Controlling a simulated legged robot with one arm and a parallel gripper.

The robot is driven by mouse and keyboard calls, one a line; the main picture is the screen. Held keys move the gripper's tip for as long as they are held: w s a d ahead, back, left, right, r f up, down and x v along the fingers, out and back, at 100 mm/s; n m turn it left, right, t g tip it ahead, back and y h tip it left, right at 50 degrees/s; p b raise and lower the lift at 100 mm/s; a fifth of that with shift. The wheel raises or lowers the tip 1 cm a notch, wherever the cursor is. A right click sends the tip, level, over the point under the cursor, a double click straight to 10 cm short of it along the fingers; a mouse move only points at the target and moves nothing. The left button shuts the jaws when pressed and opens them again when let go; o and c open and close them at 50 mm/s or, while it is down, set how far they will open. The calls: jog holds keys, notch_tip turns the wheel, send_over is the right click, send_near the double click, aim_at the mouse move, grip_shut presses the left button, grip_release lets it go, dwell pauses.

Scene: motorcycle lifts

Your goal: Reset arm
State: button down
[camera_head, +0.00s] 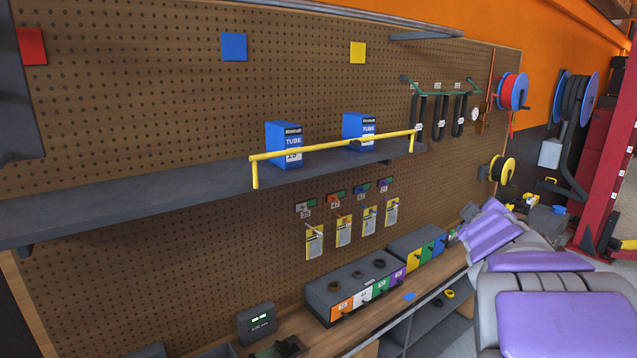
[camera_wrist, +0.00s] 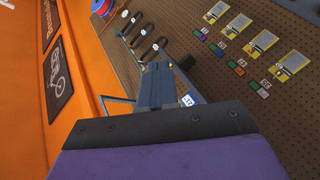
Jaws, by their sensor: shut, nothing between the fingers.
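In the wrist view, my gripper (camera_wrist: 158,80) shows as dark fingers closed together with nothing between them. A dark screwed plate and a purple cover of my own arm fill the bottom of that view. The gripper is in free air in front of the pegboard (camera_wrist: 220,80). In the head view, purple and grey links of my arm (camera_head: 490,232) are folded at the lower right, and the fingertips cannot be made out there.
A grey shelf (camera_head: 130,197) with a yellow rail (camera_head: 330,146) holds two blue tube boxes (camera_head: 285,146). Below are hanging cards (camera_head: 343,230) and a workbench (camera_head: 330,333) with coloured bins (camera_head: 360,290). Black tubes (camera_head: 440,115) and reels (camera_head: 511,90) hang at the right.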

jog(key=s+f+m+g+b, duration=0.4)
jog(key=s+f+m+g, duration=0.25)
jog(key=s+f, duration=1.05)
jog(key=s+a+f+g+y+b, duration=0.1)
jog(key=s+a+f+g, duration=0.2)
jog(key=s, duration=0.6)
jog(key=s+a+f+g+y+b, duration=0.2)
jog(key=s+a+f+g, duration=0.1)
jog(key=s+a+f, duration=0.5)
jog(key=s+a+f+g+y+b, duration=0.2)
jog(key=s+a+f+g, duration=0.2)
jog(key=s, duration=0.6)
notch_tip(320, 180, down, 3)
jog(key=shift+s+a+r+m, duration=0.2)
jog(key=shift+a+m, duration=0.25)
jog(key=shift+a, duration=0.55)
